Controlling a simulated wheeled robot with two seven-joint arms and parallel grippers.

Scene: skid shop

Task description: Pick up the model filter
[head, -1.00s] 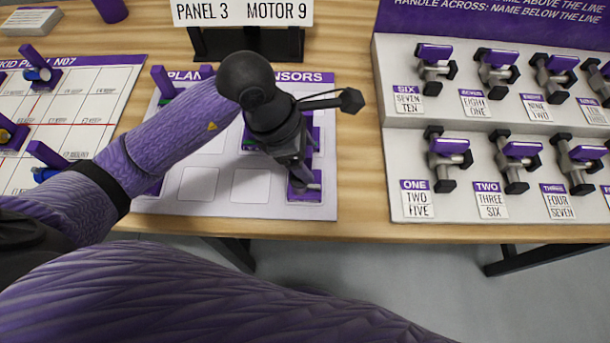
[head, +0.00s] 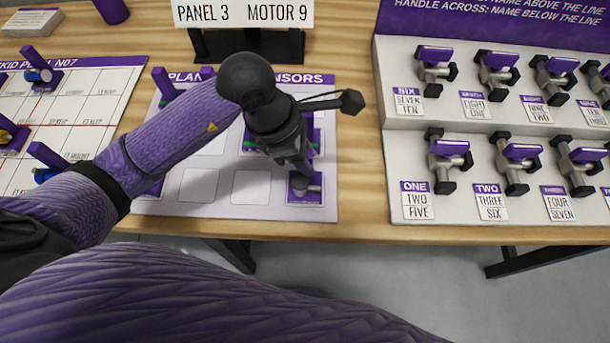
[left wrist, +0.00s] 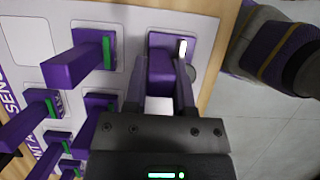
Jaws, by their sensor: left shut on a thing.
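The model filter, a small purple piece with a grey-white cylinder, is at the near right corner of the middle panel in the head view (head: 308,189). In the left wrist view its purple upright handle (left wrist: 160,72) stands between my fingers, with its base and pale cylinder behind. My left gripper (head: 302,172) is over it, pointing down, shut on the handle. It also shows in the left wrist view (left wrist: 159,84). The wrist hides part of the piece in the head view. I cannot tell whether its base touches the panel. My right gripper is out of view.
Other purple pieces with green parts (left wrist: 78,60) stand close by on the white panel (head: 210,207). A skid plan sheet (head: 105,85) with pieces lies at left. A stepped rack of valve-like models (head: 445,160) stands at right. A sign (head: 243,12) stands behind.

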